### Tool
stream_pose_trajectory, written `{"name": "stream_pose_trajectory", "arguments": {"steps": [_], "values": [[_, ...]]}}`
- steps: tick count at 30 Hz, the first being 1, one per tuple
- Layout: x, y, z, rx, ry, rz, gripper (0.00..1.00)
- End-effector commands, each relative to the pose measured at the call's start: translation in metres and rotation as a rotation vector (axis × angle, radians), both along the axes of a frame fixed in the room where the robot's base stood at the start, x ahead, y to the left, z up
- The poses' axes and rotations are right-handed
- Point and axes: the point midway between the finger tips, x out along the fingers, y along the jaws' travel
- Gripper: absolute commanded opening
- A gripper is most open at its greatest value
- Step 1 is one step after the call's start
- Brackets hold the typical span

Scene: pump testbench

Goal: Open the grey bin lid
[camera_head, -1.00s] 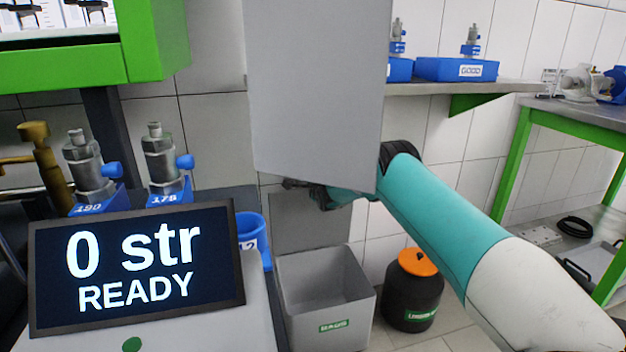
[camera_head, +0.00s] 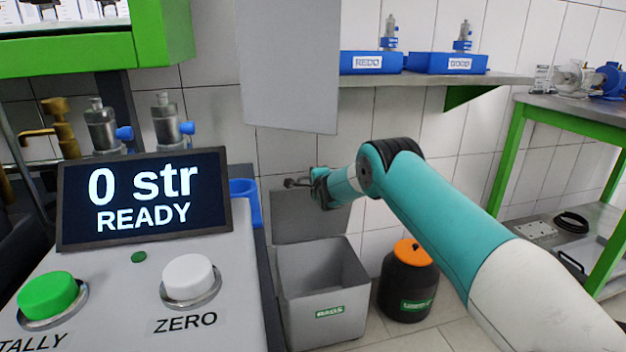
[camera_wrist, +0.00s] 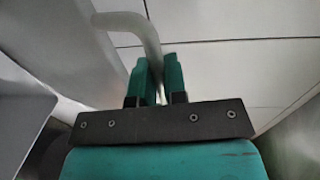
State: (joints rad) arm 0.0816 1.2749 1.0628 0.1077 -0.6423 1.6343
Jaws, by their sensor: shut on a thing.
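The grey bin (camera_head: 322,290) stands on the floor against the wall, with a green RAGS label on its front. Its mouth is uncovered. The grey lid (camera_head: 300,222) stands roughly upright at the back of the bin, near the wall. My gripper (camera_head: 304,184) is at the lid's upper edge. In the wrist view its teal fingers (camera_wrist: 154,80) are shut on the pale bent lid handle (camera_wrist: 138,24). The exact contact is partly hidden behind the fingers.
A grey hanging panel (camera_head: 290,65) is above my gripper. A black drum with an orange lid (camera_head: 408,285) stands right of the bin. The console with its display (camera_head: 145,198) is at the left. A shelf with blue bins (camera_head: 447,63) is at the upper right.

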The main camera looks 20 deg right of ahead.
Motion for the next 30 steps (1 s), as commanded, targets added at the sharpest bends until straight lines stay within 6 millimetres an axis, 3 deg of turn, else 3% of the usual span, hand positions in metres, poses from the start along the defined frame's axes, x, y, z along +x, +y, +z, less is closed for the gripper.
{"name": "stream_pose_trajectory", "arguments": {"steps": [7,9,11,23,30], "values": [[0.001,0.007,0.000,-0.001,0.001,0.002,0.00],[0.002,0.008,0.000,0.000,0.001,0.003,0.24],[0.002,0.010,0.000,0.000,0.001,0.005,0.37],[-0.002,0.014,0.002,-0.001,0.001,0.009,0.37],[-0.033,0.018,0.008,0.000,0.003,0.008,0.37]]}}
